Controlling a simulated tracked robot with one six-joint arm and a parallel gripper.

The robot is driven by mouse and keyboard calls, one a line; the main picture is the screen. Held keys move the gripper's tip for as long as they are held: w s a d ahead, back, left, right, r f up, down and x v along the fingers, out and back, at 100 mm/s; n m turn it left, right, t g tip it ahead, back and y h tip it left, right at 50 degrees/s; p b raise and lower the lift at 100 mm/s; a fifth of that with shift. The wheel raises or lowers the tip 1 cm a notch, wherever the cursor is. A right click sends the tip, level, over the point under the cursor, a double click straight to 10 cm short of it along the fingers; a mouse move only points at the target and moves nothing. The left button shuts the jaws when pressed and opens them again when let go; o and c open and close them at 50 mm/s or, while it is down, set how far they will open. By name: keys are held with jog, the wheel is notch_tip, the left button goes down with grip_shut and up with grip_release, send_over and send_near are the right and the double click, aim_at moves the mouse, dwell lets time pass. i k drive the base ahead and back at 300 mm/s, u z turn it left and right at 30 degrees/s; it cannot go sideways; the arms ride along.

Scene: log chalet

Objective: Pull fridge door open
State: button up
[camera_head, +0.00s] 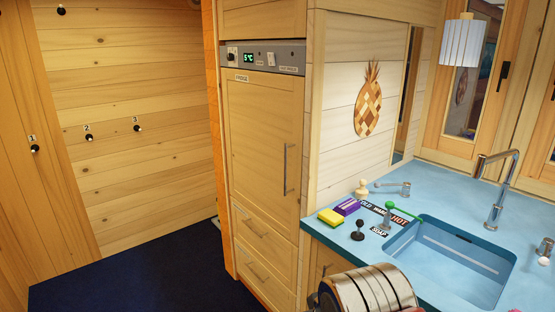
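The fridge door (252,140) is a tall light-wood panel left of the middle of the head view. It is shut, flush with the cabinet. Its slim vertical metal handle (285,169) sits near its right edge. A "FRIDGE" label (242,78) is at its upper left. Above it runs a grey control panel (262,57) with a small green display. I cannot make out my gripper in this view, and nothing touches the door or handle.
A banded metal cylinder (368,291) fills the bottom edge; I cannot tell what it belongs to. Two drawers (262,232) sit below the door. The blue counter (350,228) with sink (455,258) juts out at right. Dark blue floor (140,265) is clear at left.

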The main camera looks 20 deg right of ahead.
aim_at(264, 112)
jog(key=i, duration=0.95)
jog(key=u, duration=1.65)
